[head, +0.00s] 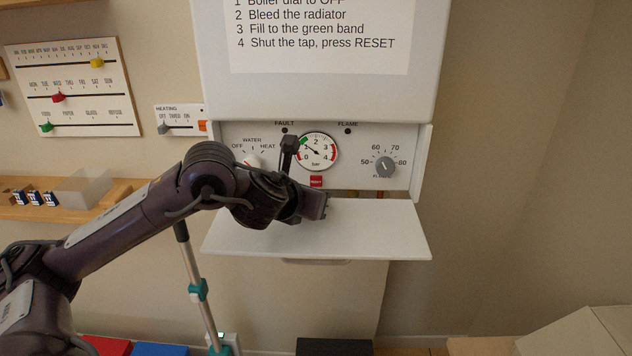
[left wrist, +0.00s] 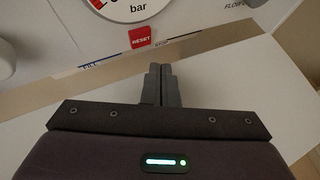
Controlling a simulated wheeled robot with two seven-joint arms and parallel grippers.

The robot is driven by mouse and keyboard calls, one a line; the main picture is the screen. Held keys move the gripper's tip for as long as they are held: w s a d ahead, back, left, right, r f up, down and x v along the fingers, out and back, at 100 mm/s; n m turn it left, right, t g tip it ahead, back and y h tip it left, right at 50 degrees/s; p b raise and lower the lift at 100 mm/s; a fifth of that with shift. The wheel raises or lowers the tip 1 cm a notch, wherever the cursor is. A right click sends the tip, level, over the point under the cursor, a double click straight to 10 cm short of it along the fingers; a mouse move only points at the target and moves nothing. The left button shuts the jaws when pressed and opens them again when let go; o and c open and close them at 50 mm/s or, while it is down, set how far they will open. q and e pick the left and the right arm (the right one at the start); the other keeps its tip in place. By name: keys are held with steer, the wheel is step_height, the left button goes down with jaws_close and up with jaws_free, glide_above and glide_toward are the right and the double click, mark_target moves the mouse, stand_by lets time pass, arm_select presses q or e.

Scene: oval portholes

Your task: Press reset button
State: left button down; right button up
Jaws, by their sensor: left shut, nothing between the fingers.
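The red reset button (head: 316,181) is on the boiler's control panel, just below the pressure gauge (head: 317,151). In the left wrist view the button (left wrist: 140,37) reads RESET and lies above and slightly left of my fingertips. My left gripper (left wrist: 161,68) is shut and empty, over the white fold-down flap (head: 375,230). The fingertips look apart from the button. In the head view my left gripper (head: 324,204) is just below and right of the button, partly hidden by its own wrist. My right gripper is in neither view.
The water dial (head: 252,161) is left of the gauge, partly behind my arm. A grey flow dial (head: 384,166) is on the right. Pipe ends show in the slot below the panel. A shelf (head: 100,206) with small boxes is at left.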

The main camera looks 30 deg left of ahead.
arm_select(q)
steer(key=shift+s+d, duration=0.4)
steer(key=shift+s, duration=0.25)
steer(key=shift+s+d, duration=0.4)
steer(key=shift+s, duration=0.25)
